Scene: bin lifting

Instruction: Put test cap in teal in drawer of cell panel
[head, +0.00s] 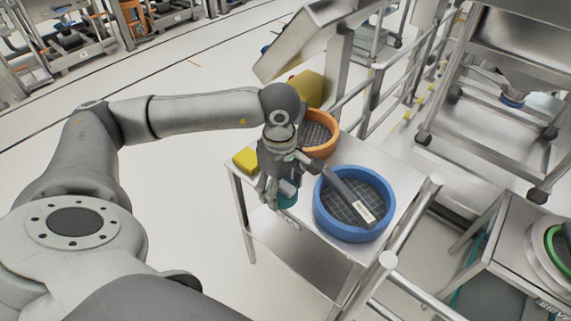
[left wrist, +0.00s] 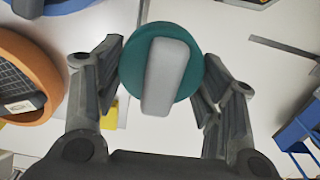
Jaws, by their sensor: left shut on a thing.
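The teal test cap (left wrist: 186,85) is a round teal disc with a pale grey grip bar across it. In the left wrist view it sits between the two fingers of my left gripper (left wrist: 160,75), which is shut on it. In the head view my left gripper (head: 279,200) holds the teal cap (head: 289,201) beside the left edge of a metal table, left of a blue round sieve. The fingers partly hide the cap there. I cannot make out a cell panel drawer in either view. My right gripper is not in view.
The blue sieve (head: 322,220) with a dark, labelled bar across it and an orange sieve (head: 330,150) stand on the metal table (head: 405,178). A yellow block (head: 245,160) lies at its left edge. Metal rails and a rack are at right; open floor is at left.

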